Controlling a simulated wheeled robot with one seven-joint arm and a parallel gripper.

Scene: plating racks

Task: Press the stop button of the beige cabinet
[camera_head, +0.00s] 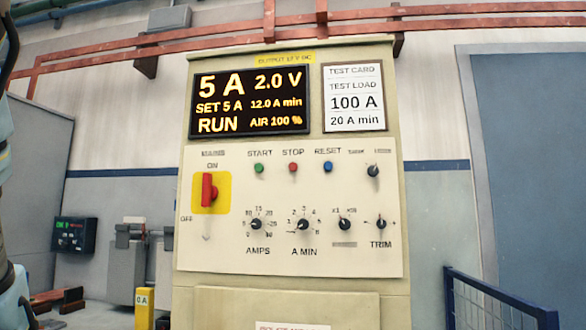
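The beige cabinet (279,304) stands upright in the middle of the view, facing me. Its red stop button (293,167) sits under the word STOP on the pale control panel. The green start button (259,168) is to its left and the blue reset button (327,167) to its right. The display (250,102) above reads 5 A, 2.0 V, SET 5 A, 12.0 A min, RUN, AIR 100 %. Parts of my arm show at the left edge; my gripper is not in view.
A red main switch (208,190) on a yellow plate points to ON. Black knobs line the panel below the buttons. A test card (353,97) hangs beside the display. A blue railing (490,296) stands at lower right. Copper bars (230,38) run overhead.

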